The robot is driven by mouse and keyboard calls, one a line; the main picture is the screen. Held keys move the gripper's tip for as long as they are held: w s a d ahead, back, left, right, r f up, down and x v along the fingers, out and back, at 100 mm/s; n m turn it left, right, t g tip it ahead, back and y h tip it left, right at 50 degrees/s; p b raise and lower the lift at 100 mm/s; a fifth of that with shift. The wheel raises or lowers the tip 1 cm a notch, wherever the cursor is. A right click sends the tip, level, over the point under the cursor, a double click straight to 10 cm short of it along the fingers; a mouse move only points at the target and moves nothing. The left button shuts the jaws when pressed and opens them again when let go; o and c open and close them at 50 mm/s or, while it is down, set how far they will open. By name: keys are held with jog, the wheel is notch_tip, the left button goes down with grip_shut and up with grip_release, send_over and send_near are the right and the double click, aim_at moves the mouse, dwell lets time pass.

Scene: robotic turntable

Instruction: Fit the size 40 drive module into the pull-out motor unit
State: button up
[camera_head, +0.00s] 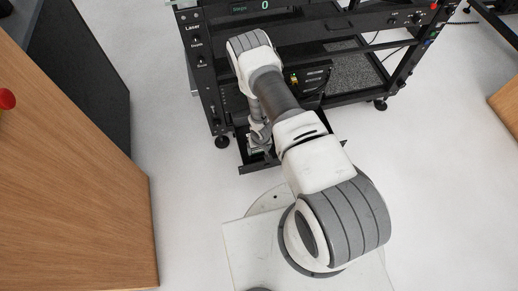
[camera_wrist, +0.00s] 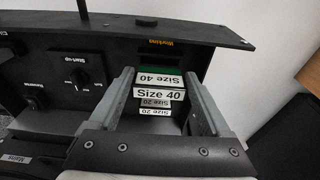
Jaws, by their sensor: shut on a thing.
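In the wrist view my gripper (camera_wrist: 160,82) has its two grey fingers either side of a small dark block with a white "Size 40" label (camera_wrist: 158,94), and is shut on it. This looks like the size 40 drive module. Upside-down "Size 40" (camera_wrist: 158,79) and "Size 20" labels show right beside it, on or behind the block; I cannot tell which. In the head view my gripper (camera_head: 259,145) is low at the rack's front, over the pulled-out black motor unit (camera_head: 246,168). The arm hides most of the unit, and the module's seating is not visible.
The black rack (camera_head: 205,75) with knobs and a "0" display (camera_head: 264,5) stands behind. A black panel with "Start-up" and "Working" markings (camera_wrist: 85,70) is close to the fingers. A wooden cabinet (camera_head: 70,180) stands at left.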

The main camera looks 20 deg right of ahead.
aim_at(259, 157)
jog(key=shift+f+b, duration=0.35)
jog(key=shift+f, duration=0.3)
jog(key=shift+b, duration=0.4)
dwell(1.3)
jog(key=shift+f+b, duration=1.55)
jog(key=shift+f, duration=0.05)
jog(key=o, duration=1.2)
jog(key=shift+o, duration=0.2)
jog(key=shift+r, duration=0.1)
notch_tip(259, 157, up, 17)
jog(key=s+p, duration=0.2)
jog(key=p, duration=0.4)
jog(key=shift+s+p, duration=0.25)
jog(key=shift+p, duration=0.1)
